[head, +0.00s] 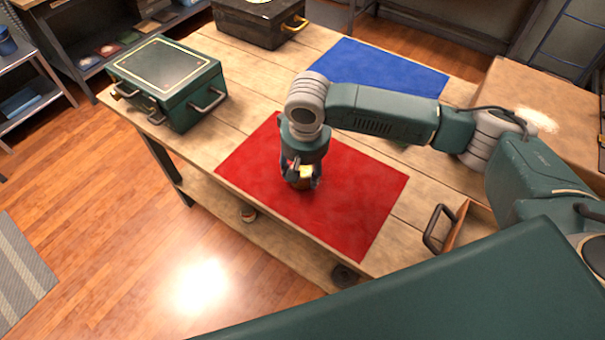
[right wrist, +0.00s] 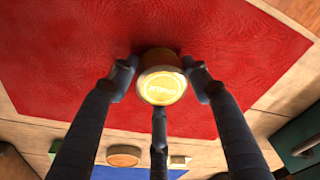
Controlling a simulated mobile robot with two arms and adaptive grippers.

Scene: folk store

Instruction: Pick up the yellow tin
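The yellow tin (right wrist: 162,84) is round, with a bright lid with raised lettering, and stands over the red mat (right wrist: 60,50). My right gripper (right wrist: 161,80) is around it from above, with one finger on each side and a third finger at its near edge. The side fingertips look pressed to the tin. In the head view my right gripper (head: 302,180) is low over the red mat (head: 350,205), and a bit of the yellow tin (head: 306,172) shows between its fingers. Whether the tin touches the mat is hidden. My left gripper is not in view.
A green box (head: 170,85) with handles stands at the table's left end, and a dark case (head: 258,22) behind it. A blue mat (head: 380,68) lies farther back. A cardboard-coloured box (head: 545,110) and a handled wooden tray (head: 462,228) are at right.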

